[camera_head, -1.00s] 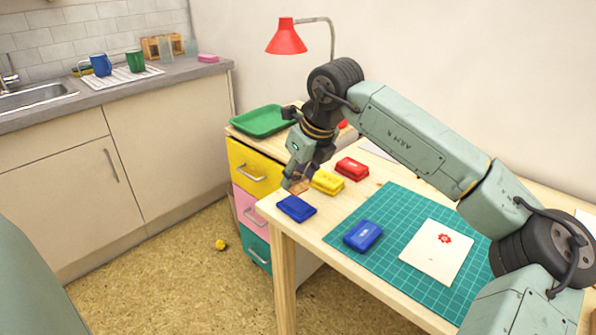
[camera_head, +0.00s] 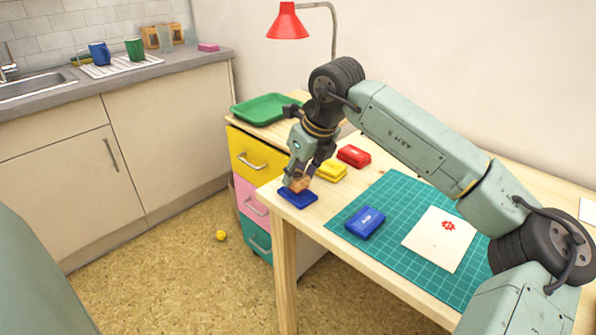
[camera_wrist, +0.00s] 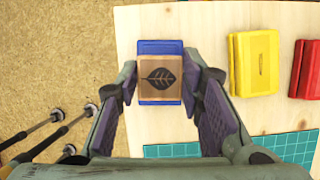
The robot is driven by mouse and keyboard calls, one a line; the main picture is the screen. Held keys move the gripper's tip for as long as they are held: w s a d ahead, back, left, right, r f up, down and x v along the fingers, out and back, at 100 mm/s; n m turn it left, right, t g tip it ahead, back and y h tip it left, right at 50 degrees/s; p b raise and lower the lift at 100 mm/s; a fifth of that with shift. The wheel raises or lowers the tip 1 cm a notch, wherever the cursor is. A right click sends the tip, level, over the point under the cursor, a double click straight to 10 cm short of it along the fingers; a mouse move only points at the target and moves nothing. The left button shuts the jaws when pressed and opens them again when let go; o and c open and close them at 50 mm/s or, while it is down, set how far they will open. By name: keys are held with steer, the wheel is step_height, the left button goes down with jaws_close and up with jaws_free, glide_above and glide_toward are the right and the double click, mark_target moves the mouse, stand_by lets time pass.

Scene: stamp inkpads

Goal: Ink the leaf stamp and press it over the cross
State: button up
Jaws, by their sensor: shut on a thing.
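My gripper (camera_head: 298,178) is shut on the leaf stamp (camera_head: 297,184), a wooden block with a dark leaf picture on top. In the wrist view the leaf stamp (camera_wrist: 160,77) sits between the two fingers of my gripper (camera_wrist: 163,85). The blue inkpad (camera_head: 299,199) lies right below the stamp at the table's near left corner; it also shows behind the stamp in the wrist view (camera_wrist: 160,46). The stamp is on or just above the pad; I cannot tell which. A white card (camera_head: 430,247) with a red print lies on the green mat (camera_head: 395,195). I cannot make out a cross.
A yellow inkpad (camera_head: 332,170) and a red inkpad (camera_head: 354,156) stand just behind, to the right. A blue lid-like box (camera_head: 365,222) with white lettering rests on the mat's left part. A green tray (camera_head: 266,109) is on the drawer unit. The table edge is close to the blue inkpad.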

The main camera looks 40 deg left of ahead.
mark_target(299, 176)
steer(key=shift+f+b, duration=0.55)
steer(key=shift+f, duration=0.1)
stand_by(1.6)
steer(key=shift+r, duration=0.25)
steer(key=shift+r+p, duration=0.35)
steer(key=shift+r, duration=0.05)
steer(key=shift+r+p, duration=1.8)
steer(key=shift+r, duration=1)
steer(key=o, duration=0.5)
steer(key=shift+c, duration=0.2)
steer(key=c, duration=0.5)
